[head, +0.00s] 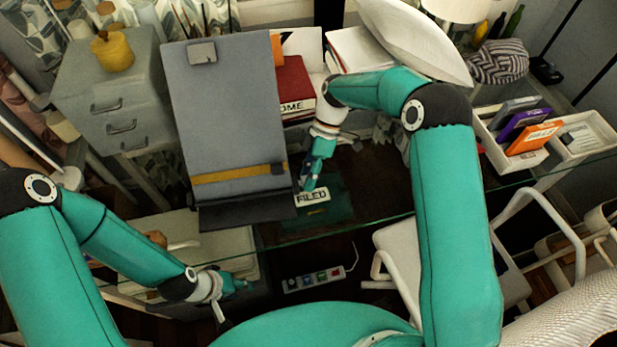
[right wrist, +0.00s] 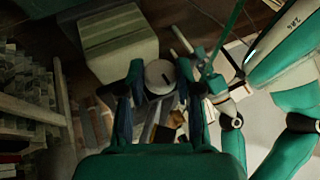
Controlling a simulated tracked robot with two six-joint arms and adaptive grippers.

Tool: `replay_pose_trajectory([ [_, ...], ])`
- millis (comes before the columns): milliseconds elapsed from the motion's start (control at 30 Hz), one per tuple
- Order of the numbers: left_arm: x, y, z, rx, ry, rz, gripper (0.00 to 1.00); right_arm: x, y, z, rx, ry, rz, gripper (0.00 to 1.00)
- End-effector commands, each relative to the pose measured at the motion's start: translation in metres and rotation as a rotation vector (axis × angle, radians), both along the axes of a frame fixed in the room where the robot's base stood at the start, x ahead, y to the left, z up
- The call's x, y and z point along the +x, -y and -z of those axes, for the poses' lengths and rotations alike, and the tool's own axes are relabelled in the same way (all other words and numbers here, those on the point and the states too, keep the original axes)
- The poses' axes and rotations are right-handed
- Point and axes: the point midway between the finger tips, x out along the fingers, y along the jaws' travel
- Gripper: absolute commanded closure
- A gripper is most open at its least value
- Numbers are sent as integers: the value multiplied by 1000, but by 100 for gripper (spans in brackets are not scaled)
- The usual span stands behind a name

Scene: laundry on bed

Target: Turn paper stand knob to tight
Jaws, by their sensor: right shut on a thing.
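The paper stand (head: 225,110) is a tall grey board with a yellow band and a dark ledge, leaning back on the glass desk in the head view. My right gripper (head: 307,182) is beside the stand's lower right edge. In the right wrist view its two fingers (right wrist: 160,90) are on either side of the knob (right wrist: 158,72), a round pale grey disc with a dark line mark, and it is shut on it. The knob is hidden in the head view. My left gripper (head: 238,288) is low at the front left, away from the stand; its fingers are too small to read.
A card marked FILED (head: 312,197) lies just below my right gripper. A red book (head: 292,88) is behind the stand's right side. A grey drawer unit (head: 115,95) stands at left, a white tray (head: 590,140) at right. A power strip (head: 315,278) shows below the glass.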

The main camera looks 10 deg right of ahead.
Motion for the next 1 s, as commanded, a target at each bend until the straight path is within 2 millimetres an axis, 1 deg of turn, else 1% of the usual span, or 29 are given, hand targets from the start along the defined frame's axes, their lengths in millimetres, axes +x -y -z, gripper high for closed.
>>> replay_pose_trajectory([
  [33,0,0,5,0,0,0,60,2,-1,4,3,-35,2,100],
  [200,0,0,15,0,0,0,60,3,-1,6,7,-161,3,100],
  [467,0,0,28,0,0,0,60,4,0,6,11,-292,1,100],
  [700,0,0,32,0,0,0,60,4,0,3,12,-338,1,100],
  [1000,0,0,31,0,0,0,60,4,0,3,12,-342,0,100],
])
